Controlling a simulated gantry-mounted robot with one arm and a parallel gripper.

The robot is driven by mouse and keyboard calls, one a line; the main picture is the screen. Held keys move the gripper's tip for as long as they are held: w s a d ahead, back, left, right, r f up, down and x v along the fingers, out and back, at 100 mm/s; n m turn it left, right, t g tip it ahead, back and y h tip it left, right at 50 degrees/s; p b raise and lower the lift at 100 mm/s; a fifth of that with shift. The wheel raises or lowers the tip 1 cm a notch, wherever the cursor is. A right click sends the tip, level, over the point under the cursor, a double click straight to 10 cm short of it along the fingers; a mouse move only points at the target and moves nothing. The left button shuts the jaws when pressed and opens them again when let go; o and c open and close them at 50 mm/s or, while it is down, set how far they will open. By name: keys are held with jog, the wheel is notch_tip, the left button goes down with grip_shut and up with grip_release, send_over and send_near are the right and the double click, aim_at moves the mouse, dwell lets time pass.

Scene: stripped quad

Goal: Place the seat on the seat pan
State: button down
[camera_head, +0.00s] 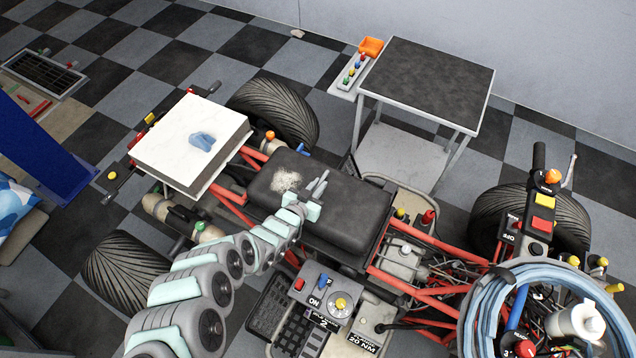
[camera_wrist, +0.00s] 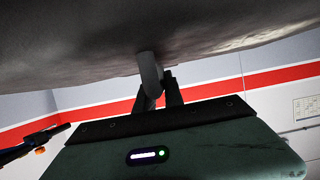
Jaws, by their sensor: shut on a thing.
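The seat (camera_head: 335,215) is a long black cushion with a pale worn patch at its left end. It lies lengthwise over the middle of the quad's red frame in the head view. My gripper (camera_head: 320,184) is over the seat's top, left of its middle, and is shut on it. In the wrist view the seat's dark underside or face (camera_wrist: 80,55) fills the top, and my gripper's fingers (camera_wrist: 160,85) reach up to it. The exact grip point is unclear. The seat pan is hidden beneath the seat, and I cannot tell whether they touch.
A black-topped cart (camera_head: 428,80) stands behind. A control box (camera_head: 328,293) is in front, and a coiled blue hose (camera_head: 480,310) lies at right.

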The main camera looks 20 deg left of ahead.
jog(key=shift+w+f+b, duration=0.1)
jog(key=shift+f+b, duration=0.5)
jog(key=shift+f, duration=1.1)
jog(key=c, duration=1.5)
grip_release()
jog(key=shift+f, duration=0.15)
jog(key=shift+o, duration=0.2)
jog(key=p+v, duration=0.2)
jog(key=v, duration=0.3)
jog(key=p+v, duration=0.3)
jog(key=v, duration=0.3)
jog(key=shift+a+r, duration=0.15)
jog(key=shift+r, duration=0.1)
jog(key=shift+s+p, duration=0.45)
